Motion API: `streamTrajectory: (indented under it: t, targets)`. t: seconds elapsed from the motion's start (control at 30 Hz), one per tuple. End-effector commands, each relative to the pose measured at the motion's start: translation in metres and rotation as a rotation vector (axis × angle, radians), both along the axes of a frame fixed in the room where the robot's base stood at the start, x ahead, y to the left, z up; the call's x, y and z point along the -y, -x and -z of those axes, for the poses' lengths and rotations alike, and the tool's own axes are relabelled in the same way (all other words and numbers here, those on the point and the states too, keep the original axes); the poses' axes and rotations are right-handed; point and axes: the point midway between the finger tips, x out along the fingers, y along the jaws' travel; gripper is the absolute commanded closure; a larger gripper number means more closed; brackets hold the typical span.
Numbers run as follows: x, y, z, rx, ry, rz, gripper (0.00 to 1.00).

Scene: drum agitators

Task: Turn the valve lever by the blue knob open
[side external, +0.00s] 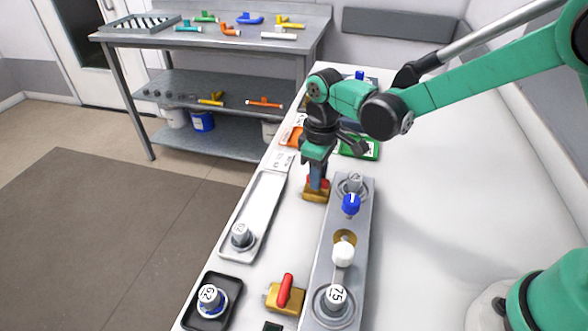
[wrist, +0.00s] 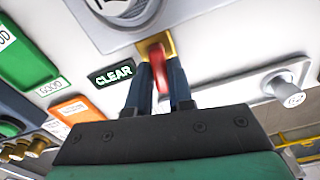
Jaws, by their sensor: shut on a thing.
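The blue knob (side external: 351,204) sits on the grey panel (side external: 362,225). Just left of it is a brass valve (side external: 312,197) with a red lever, mostly hidden by my gripper in the side view. In the wrist view the red lever (wrist: 160,70) stands on its brass base (wrist: 154,43). My gripper (side external: 318,184) is lowered onto this lever, and its two dark fingers (wrist: 160,85) are shut on it from either side. A second brass valve with a red lever (side external: 285,290) stands nearer the camera, left of the white knob (side external: 343,252).
A grey tray (side external: 225,255) and a black tray (side external: 235,284) with a numbered cap lie on the left. Green and orange items and a CLEAR sign (wrist: 113,74) are close to the gripper. A metal shelf (side external: 220,95) stands behind. The white bench at right is clear.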

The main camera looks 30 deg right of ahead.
Motion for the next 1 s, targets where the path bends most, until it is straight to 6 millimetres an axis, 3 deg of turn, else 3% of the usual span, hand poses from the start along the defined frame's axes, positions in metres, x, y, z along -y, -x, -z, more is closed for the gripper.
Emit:
streamTrajectory:
  t: [0.4, 0.97, 1.0]
  targets:
    - [-0.0001, -0.0004, -0.0005, 0.001, 0.0, -0.19, 1.0]
    - [-0.0002, -0.0005, -0.0005, 0.002, 0.0, -0.218, 1.0]
    - [-0.0002, -0.0005, -0.0005, 0.002, 0.0, -0.218, 0.75]
